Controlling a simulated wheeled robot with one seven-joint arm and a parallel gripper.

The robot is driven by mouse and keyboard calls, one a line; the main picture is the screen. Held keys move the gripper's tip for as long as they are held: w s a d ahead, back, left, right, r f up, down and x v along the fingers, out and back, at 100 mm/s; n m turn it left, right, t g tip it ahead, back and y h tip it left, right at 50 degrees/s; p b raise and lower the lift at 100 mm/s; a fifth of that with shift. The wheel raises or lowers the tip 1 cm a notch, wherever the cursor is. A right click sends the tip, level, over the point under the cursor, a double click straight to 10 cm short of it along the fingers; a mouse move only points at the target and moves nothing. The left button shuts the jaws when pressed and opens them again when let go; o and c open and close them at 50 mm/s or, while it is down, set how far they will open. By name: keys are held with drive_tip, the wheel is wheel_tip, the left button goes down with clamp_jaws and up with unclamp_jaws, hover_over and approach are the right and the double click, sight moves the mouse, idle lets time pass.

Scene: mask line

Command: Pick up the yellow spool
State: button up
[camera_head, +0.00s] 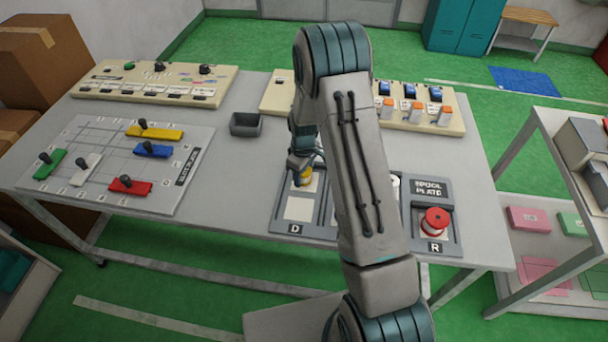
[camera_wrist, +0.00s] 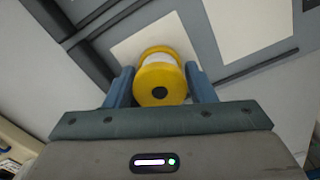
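The yellow spool (camera_head: 306,175) has a white winding and a dark hole in its end. In the wrist view the spool (camera_wrist: 159,88) sits between the two blue fingers of my gripper (camera_wrist: 161,84), which appear to touch its flange on both sides. In the head view my gripper (camera_head: 302,168) is over the left column of the spool plate, and the spool is at the rear white square there. I cannot tell whether it still rests on the plate (camera_head: 456,210). My arm hides the middle of the plate.
A red spool (camera_head: 435,221) stands on the plate's right side by the letter R. A grey bin (camera_head: 245,124) is behind left. A board with coloured sliders (camera_head: 110,165) lies at the left, and switch panels (camera_head: 155,82) line the back. The table front is clear.

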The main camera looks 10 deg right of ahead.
drive_tip(key=c, duration=0.5)
drive_tip(key=shift+c, duration=0.2)
drive_tip(key=shift+r, duration=0.1)
